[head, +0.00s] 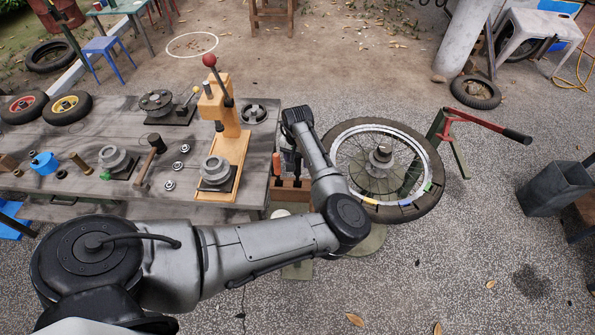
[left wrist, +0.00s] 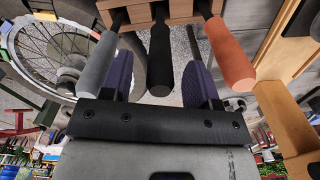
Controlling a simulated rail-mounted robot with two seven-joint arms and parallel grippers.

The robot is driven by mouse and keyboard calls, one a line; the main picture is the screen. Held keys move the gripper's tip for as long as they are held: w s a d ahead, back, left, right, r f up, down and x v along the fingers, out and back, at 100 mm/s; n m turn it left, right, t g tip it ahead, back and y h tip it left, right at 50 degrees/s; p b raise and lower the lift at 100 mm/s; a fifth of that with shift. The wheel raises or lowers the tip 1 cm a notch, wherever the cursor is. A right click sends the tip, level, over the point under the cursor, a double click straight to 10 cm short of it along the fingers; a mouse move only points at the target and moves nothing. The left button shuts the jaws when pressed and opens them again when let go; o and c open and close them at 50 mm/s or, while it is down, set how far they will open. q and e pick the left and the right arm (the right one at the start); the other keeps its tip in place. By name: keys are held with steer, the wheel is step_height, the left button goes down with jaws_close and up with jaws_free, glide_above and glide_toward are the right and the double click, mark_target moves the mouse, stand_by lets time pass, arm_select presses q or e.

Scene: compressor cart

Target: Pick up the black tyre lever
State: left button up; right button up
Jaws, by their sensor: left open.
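The black tyre lever (left wrist: 160,55) stands in a wooden rack (left wrist: 175,12), its dark handle towards my left gripper. A grey-handled tool (left wrist: 97,62) and an orange-handled tool (left wrist: 230,55) stand on either side of it. My left gripper (left wrist: 158,72) is open, with its two purple-blue fingers on either side of the black handle; I cannot tell whether they touch it. In the head view the rack (head: 290,194) is at the bench's right end, partly hidden by my left arm. My right gripper is not in view.
A wooden press (head: 228,130) and several metal parts occupy the workbench (head: 80,140). The paved floor in front is mostly clear.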

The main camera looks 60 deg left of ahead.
mark_target(297, 177)
arm_select(q)
steer(key=shift+f, duration=1.15)
jaws_close()
